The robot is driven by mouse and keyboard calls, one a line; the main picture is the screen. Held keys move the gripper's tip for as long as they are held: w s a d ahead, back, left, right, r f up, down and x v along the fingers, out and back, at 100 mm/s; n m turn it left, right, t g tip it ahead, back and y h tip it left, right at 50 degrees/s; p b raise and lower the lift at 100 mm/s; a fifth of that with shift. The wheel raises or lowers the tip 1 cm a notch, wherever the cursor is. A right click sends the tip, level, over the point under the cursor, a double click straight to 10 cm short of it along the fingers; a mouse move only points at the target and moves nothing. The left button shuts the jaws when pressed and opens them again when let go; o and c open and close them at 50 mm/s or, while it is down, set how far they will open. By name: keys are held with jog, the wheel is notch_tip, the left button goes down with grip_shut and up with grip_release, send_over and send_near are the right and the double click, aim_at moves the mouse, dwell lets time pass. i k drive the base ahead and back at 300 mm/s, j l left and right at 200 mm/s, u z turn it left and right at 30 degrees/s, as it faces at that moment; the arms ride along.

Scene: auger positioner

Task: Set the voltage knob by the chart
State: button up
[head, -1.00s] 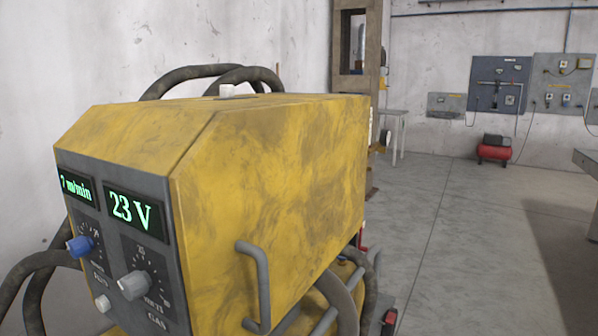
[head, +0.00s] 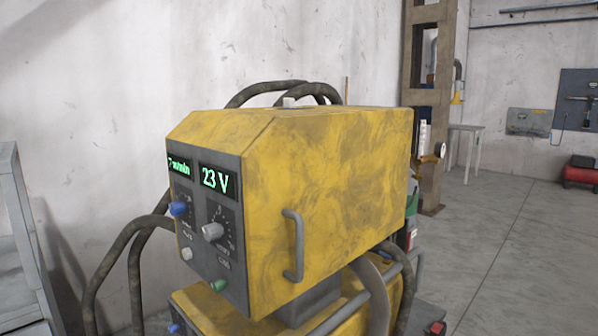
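The yellow welding machine (head: 330,185) stands in the middle of the head view, its dark front panel turned to the left. A green display (head: 216,180) on the panel reads 23 V. A second display (head: 180,167) to its left reads in m/min, its number hard to make out. A grey-white knob (head: 212,231) sits below the 23 V display on a marked dial. A blue knob (head: 179,208) sits below the m/min display. No chart can be made out. My gripper is not in view.
A grey metal frame (head: 18,235) stands at the left edge. Dark hoses (head: 133,262) loop beside the machine. A handle (head: 296,245) sticks out from its side. A small table (head: 465,140) and red compressor (head: 582,172) are at the back right. The floor (head: 505,255) at right is open.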

aim_at(214, 230)
jog(key=i, duration=0.3)
jog(key=i+u, duration=0.1)
jog(key=u, duration=0.25)
jog(key=i+u, duration=0.1)
jog(key=u, duration=1.15)
